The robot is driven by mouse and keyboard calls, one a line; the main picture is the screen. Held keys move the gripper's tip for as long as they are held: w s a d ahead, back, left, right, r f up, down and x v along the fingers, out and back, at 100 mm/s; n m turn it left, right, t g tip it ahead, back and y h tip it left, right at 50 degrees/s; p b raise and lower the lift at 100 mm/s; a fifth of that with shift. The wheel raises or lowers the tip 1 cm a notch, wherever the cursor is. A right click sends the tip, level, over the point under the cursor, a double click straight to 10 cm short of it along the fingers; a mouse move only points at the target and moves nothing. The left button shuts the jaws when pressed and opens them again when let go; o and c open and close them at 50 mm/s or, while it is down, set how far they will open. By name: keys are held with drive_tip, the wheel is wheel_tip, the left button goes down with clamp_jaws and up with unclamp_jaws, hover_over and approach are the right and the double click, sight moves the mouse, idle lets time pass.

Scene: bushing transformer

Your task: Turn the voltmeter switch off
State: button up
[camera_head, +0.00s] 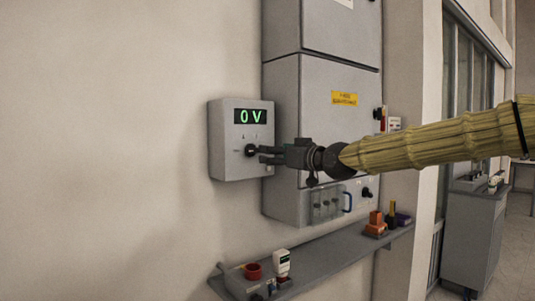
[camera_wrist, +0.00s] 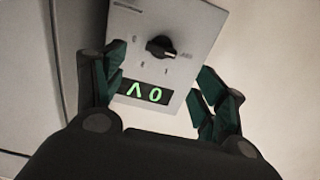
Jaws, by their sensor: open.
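The voltmeter (camera_head: 228,150) is a grey box on the wall with a green "0 V" display (camera_head: 250,116). Its black rotary switch (camera_head: 250,150) sits below the display. My gripper (camera_head: 262,154) is in front of the voltmeter's right side, with its fingers close to the switch. In the wrist view the voltmeter (camera_wrist: 190,60) appears upside down. The switch (camera_wrist: 160,48) lies beyond and between the fingertips of my gripper (camera_wrist: 160,60), which is open and holds nothing. Whether a finger touches the switch cannot be told from the head view.
Grey cabinets (camera_head: 325,100) with a yellow label stand right of the voltmeter. A grey shelf (camera_head: 330,250) below carries a red cup (camera_head: 253,271), a white handheld device (camera_head: 282,262) and orange blocks (camera_head: 375,224). The wall left of the voltmeter is clear.

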drive_tip(key=shift+v, duration=1.2)
drive_tip(key=s+a+f+m+g+h+p, duration=0.1)
drive_tip(key=s+f+m+g+h, duration=0.15)
drive_tip(key=f, duration=1.85)
drive_tip(key=s+a+f+m+g+h+p, duration=0.1)
drive_tip(key=s+f+g+p, duration=0.15)
drive_tip(key=f, duration=1.85)
drive_tip(key=s+d+f+m+g+h, duration=0.1)
drive_tip(key=s+f+g, duration=0.1)
drive_tip(key=s+f, duration=0.85)
drive_tip(key=s+d+f+m+g+h+p, duration=0.15)
drive_tip(key=s+d+f, duration=0.25)
drive_tip(key=s+f, duration=0.6)
drive_tip(key=s+d+f+m+g+h+p, duration=0.1)
drive_tip(key=s+d+f+g, duration=0.2)
drive_tip(key=s+f, duration=0.65)
drive_tip(key=s+d+f+g+h, duration=0.1)
drive_tip(key=s+d, duration=0.3)
drive_tip(key=s, duration=0.7)
drive_tip(key=s+d+f+g+h+p, duration=0.1)
drive_tip(key=s+d+f, duration=0.3)
drive_tip(key=s, duration=0.7)
drive_tip(key=shift+s+d+m+g+h, duration=0.2)
drive_tip(key=shift+d+m+g+h, duration=0.3)
drive_tip(key=shift+d+h, duration=0.3)
